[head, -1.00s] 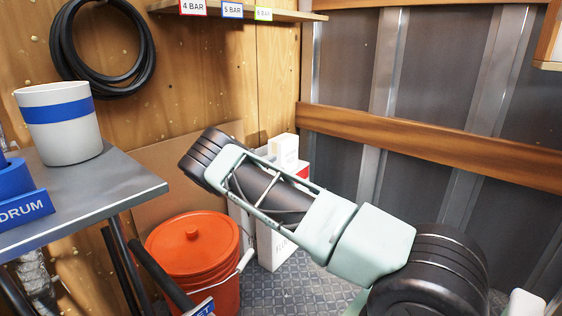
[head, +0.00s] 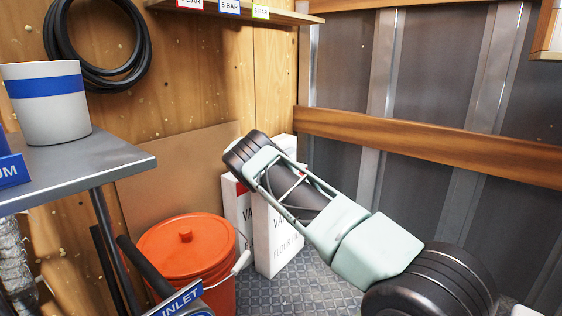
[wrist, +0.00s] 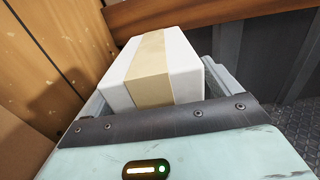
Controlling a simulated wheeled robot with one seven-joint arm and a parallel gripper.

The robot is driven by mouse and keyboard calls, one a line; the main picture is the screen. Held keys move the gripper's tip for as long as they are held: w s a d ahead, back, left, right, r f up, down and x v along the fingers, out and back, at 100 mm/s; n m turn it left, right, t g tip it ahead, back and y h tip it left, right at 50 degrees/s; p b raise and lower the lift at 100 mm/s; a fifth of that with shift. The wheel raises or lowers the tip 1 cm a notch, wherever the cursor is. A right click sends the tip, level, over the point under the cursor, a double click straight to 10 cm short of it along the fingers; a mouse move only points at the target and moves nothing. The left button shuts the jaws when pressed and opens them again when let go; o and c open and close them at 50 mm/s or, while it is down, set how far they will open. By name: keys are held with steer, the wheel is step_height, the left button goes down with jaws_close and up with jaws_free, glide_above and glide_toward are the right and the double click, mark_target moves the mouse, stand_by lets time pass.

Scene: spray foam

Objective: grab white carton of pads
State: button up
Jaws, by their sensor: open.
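In the wrist view the top of a white carton (wrist: 187,70) with a tan tape strip is close in front of my gripper (wrist: 158,72). My open fingers show at the carton's left and right sides. I cannot tell whether they touch it. My gripper is hidden in the head view.
Another white carton (head: 236,205) with a red patch stands just left of it. An orange lidded bucket (head: 187,255) is in front on the left. A grey table (head: 80,170) bears a white cup with a blue band (head: 48,105). Wood and metal walls close the corner.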

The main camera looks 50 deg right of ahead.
steer(key=c, duration=1.3)
steer(key=shift+o, duration=0.2)
steer(key=shift+r, duration=0.1)
